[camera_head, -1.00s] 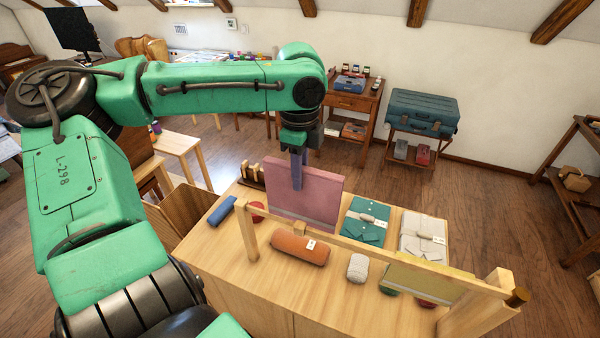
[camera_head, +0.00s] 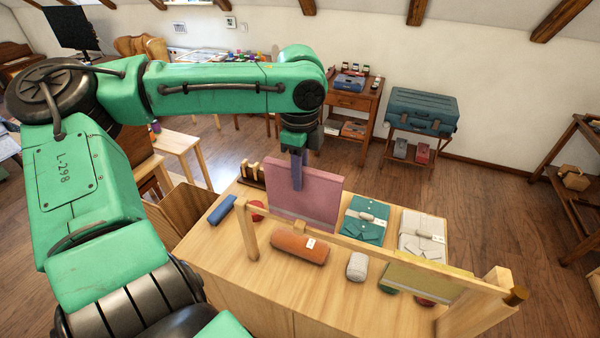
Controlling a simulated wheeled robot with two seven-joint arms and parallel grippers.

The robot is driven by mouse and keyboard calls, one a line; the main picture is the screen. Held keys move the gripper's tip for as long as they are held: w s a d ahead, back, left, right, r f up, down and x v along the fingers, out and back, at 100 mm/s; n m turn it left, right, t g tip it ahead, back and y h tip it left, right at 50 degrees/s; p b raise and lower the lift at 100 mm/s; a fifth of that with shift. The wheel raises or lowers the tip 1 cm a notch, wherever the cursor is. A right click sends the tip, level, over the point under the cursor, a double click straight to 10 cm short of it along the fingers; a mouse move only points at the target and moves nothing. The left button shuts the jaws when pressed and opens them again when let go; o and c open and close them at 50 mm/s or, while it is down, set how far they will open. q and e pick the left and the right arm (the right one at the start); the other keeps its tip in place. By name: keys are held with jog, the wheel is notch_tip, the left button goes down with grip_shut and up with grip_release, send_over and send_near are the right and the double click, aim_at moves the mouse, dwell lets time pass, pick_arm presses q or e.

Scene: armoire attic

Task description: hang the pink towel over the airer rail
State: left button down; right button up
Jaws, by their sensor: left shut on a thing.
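The pink towel (camera_head: 318,197) is a flat upright panel above the wooden table top, behind the airer rail. My left gripper (camera_head: 297,183) points down at the towel's upper left part and is shut on it. The airer rail (camera_head: 350,248) is a long wooden bar running from a left post to a thicker right post. A yellow-green cloth (camera_head: 425,280) hangs at the rail's right part. The towel's lower edge is partly behind the rail, and I cannot tell whether it touches the table. My right gripper does not show.
On the wooden table (camera_head: 240,262) lie an orange roll (camera_head: 297,247), a blue roll (camera_head: 221,210), a grey-white roll (camera_head: 357,266), a folded teal cloth (camera_head: 364,222) and a folded pale cloth (camera_head: 421,237). A dark rack (camera_head: 252,174) stands left of the towel.

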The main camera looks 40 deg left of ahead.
pick_arm(q)
jog(key=shift+f+b, duration=1.6)
jog(key=shift+f, duration=2.65)
jog(key=shift+f+b, duration=2.4)
jog(key=shift+f, duration=1.95)
jog(key=c, duration=0.7)
grip_release()
send_near(300, 202)
jog(key=f, duration=0.5)
jog(key=shift+w+a+f, duration=0.1)
jog(key=shift+w+a, duration=0.25)
